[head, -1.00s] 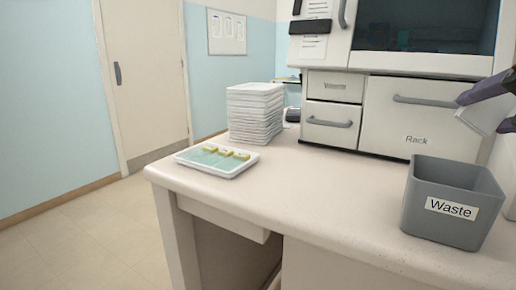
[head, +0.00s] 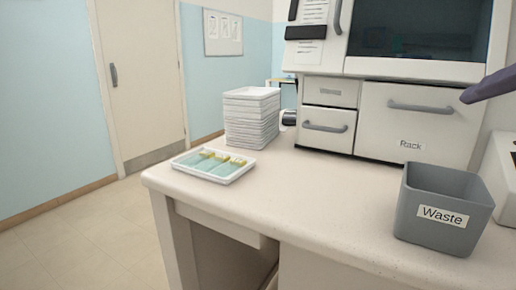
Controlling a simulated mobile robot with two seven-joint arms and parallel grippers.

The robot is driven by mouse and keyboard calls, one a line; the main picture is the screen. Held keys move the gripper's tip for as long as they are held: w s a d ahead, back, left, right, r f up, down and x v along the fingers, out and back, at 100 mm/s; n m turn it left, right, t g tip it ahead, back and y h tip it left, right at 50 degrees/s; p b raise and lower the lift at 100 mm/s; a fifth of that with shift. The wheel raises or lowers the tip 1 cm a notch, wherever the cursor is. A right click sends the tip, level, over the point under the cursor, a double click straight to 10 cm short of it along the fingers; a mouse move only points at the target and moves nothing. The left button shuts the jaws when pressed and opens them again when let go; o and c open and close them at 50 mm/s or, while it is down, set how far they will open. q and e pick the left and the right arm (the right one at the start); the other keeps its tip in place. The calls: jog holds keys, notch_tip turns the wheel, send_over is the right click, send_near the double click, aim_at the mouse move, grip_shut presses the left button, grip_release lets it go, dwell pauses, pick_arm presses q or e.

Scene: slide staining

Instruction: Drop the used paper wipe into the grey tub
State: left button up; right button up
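The grey tub (head: 407,210) with a "Waste" label stands upright on the counter at the right. Its inside shows only in part, and no wipe can be seen in it. The paper wipe is not visible anywhere in view. One dark purple finger of my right gripper (head: 488,86) comes in from the right edge, above and behind the tub. Its other finger is out of the picture, and nothing is seen against the visible finger. My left gripper is not in view.
A white tray with slides (head: 228,177) lies near the counter's left end, in front of a stack of white trays (head: 250,120). A cabinet with a "Rack" drawer (head: 420,128) stands behind. A white box (head: 503,165) is at the right edge. The counter middle is clear.

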pick_arm(q)
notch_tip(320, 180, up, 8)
jog(key=p, duration=0.6)
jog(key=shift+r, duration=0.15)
pick_arm(e)
jog(key=v, duration=0.4)
jog(key=shift+s+a+r, duration=0.1)
jog(key=shift+s+r, duration=0.1)
jog(key=shift+s, duration=0.05)
jog(key=s+a+f+m+g+y+p, duration=0.25)
jog(key=s+f+m+g, duration=0.25)
jog(key=s+m, duration=0.5)
jog(key=s+a+f+m+g+y+p, duration=0.25)
jog(key=s+f+m+g+p, duration=0.3)
jog(key=m, duration=0.85)
pick_arm(q)
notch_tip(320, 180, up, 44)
jog(key=p, duration=3.5)
jog(key=shift+p, duration=0.4)
pick_arm(e)
notch_tip(320, 180, up, 38)
jog(key=shift+s+a+f+t, duration=0.15)
jog(key=shift+a+t, duration=0.2)
jog(key=shift+a, duration=0.05)
